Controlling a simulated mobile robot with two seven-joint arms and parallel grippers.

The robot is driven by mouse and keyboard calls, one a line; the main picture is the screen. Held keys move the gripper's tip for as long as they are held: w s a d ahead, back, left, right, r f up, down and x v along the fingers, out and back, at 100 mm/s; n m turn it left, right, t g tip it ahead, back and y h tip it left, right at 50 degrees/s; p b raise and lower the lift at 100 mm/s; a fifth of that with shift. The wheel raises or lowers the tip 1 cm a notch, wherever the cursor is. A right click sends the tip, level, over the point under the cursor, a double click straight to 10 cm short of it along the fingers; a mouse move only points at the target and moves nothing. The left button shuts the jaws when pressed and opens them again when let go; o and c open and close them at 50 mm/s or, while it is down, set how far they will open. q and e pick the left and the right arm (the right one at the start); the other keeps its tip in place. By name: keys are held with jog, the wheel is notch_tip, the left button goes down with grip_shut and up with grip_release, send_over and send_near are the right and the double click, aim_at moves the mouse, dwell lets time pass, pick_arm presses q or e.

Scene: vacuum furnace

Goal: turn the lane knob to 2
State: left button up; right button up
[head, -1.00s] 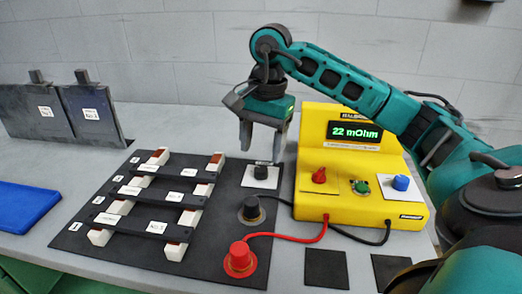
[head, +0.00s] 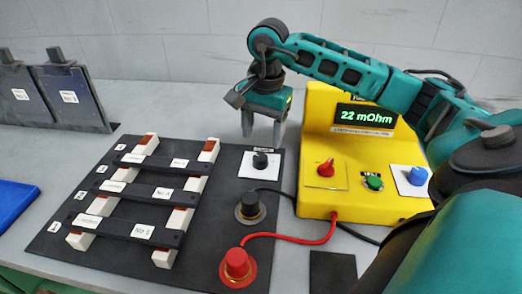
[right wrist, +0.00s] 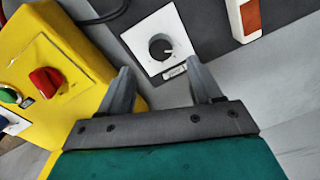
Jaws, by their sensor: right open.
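The lane knob (head: 261,160) looks to be the black round knob on a small white plate (head: 250,172) at the back right of the black board. In the right wrist view the knob (right wrist: 160,47) sits beyond my fingertips, with a light pointer mark towards the lower right and a small label below it, too small to read. My right gripper (head: 262,137) points down just behind the plate in the head view, open and empty. Its spread fingers also show in the right wrist view (right wrist: 160,72), apart from the knob. My left gripper is out of view.
A yellow meter (head: 314,198) reading 22 mOhm stands right of the board, with red, green and blue controls. Black and red terminals (head: 237,268) with cables sit in front of the knob. Numbered dark bars (head: 150,192) on white supports lie left. Grey plates (head: 70,98) stand far left.

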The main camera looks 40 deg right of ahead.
aim_at(261, 157)
jog(key=f, duration=0.6)
jog(key=shift+w+f, duration=0.15)
jog(key=shift+w, duration=0.05)
jog(key=c, duration=1)
